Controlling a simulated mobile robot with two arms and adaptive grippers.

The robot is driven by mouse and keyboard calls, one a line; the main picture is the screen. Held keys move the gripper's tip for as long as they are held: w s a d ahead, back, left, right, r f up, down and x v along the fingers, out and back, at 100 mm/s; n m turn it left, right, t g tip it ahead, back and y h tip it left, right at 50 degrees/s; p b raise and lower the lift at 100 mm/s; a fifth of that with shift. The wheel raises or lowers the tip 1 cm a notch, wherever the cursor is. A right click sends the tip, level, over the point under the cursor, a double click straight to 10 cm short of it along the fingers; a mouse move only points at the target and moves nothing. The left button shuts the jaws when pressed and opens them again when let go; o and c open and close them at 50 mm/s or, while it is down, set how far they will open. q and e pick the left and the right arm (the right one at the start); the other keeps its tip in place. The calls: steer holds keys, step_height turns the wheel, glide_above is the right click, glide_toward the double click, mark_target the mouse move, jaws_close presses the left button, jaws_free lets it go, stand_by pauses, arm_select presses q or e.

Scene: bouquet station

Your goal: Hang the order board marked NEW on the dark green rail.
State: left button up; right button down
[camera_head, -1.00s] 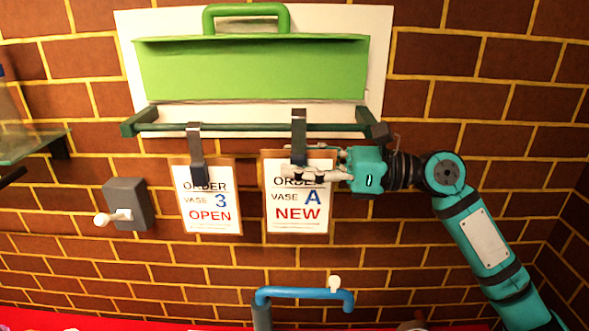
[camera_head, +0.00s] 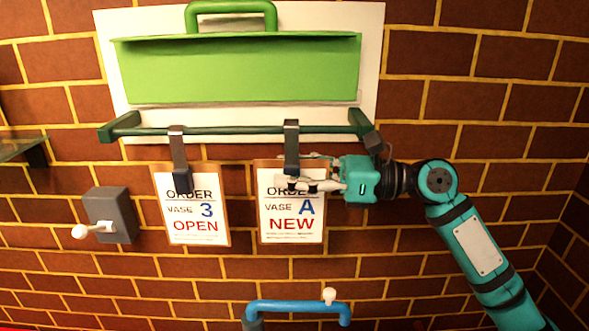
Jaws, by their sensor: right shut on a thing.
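The order board marked NEW (camera_head: 291,223), reading "ORDER VASE A NEW", is upright below the dark green rail (camera_head: 235,131). Its dark metal hook (camera_head: 291,145) reaches up to the rail and appears to be over it; contact is too small to tell. My right gripper (camera_head: 290,183) comes from the right and is shut on this board near its top, its fingers covering part of the word ORDER. The order board marked OPEN (camera_head: 194,225), vase 3, hangs by its own hook from the rail, left of the NEW board. My left gripper is not in view.
A bright green box with a handle (camera_head: 235,70) is on a white panel above the rail. A grey wall box with a white-knobbed lever (camera_head: 112,215) is at the left. A blue pipe (camera_head: 295,306) stands below. A glass shelf (camera_head: 20,146) is at the far left.

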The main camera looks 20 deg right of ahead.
steer(key=shift+w+f, duration=0.1)
steer(key=shift+w+a+f, duration=0.1)
steer(key=shift+w, duration=0.05)
steer(key=shift+w+a, duration=0.1)
steer(key=shift+a, duration=0.05)
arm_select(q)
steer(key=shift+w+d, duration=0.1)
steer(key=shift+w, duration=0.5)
arm_select(e)
steer(key=c, duration=1)
jaws_free()
steer(key=shift+d, duration=0.3)
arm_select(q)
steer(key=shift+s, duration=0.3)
arm_select(e)
steer(key=v, duration=1.1)
steer(key=shift+s+d, duration=0.25)
steer(key=shift+d, duration=0.05)
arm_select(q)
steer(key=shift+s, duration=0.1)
arm_select(e)
steer(key=shift+f, duration=0.1)
